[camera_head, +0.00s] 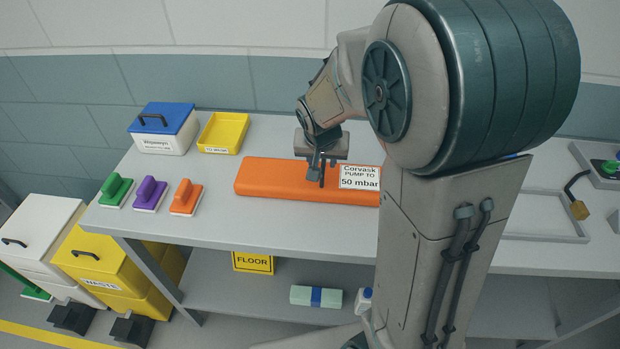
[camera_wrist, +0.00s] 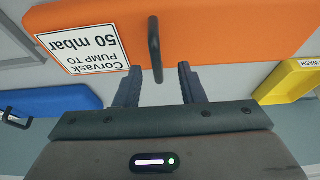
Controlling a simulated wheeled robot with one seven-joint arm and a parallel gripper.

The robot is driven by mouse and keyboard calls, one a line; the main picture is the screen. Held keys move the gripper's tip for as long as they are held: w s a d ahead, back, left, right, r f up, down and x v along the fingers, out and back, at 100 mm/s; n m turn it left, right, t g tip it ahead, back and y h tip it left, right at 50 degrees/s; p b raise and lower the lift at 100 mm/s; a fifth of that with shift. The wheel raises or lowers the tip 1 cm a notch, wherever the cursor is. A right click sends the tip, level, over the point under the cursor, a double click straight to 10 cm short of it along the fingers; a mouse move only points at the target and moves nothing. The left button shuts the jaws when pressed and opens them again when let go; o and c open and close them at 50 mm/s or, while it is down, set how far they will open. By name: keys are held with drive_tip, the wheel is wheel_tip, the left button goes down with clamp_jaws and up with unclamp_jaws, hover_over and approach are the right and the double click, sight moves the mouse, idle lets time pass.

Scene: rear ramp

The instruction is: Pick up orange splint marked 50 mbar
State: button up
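The orange splint (camera_head: 270,178) lies flat on the grey table, and its white label (camera_head: 360,177) reads "Corvask pump to 50 mbar". My arm hides its right end in the head view. In the wrist view the splint (camera_wrist: 220,30) fills the upper part, with the label (camera_wrist: 82,45) at left. A dark handle (camera_wrist: 155,50) stands on the splint. My gripper (camera_wrist: 157,80) is open, with its two fingers apart and the handle's near end between their tips in the picture. In the head view my gripper (camera_head: 322,170) is over the splint; contact cannot be told.
A blue-lidded wipes box (camera_head: 163,140) and a yellow tray (camera_head: 222,132) stand at the back left. Green (camera_head: 116,190), purple (camera_head: 150,194) and orange (camera_head: 187,197) brushes stand at the front left.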

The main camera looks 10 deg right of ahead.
sight(323, 163)
drive_tip(key=shift+x, duration=1.75)
drive_tip(key=shift+s+d, duration=0.1)
drive_tip(key=shift+d, duration=0.05)
drive_tip(key=shift+c, duration=0.4)
clamp_jaws()
drive_tip(key=shift+r, duration=0.1)
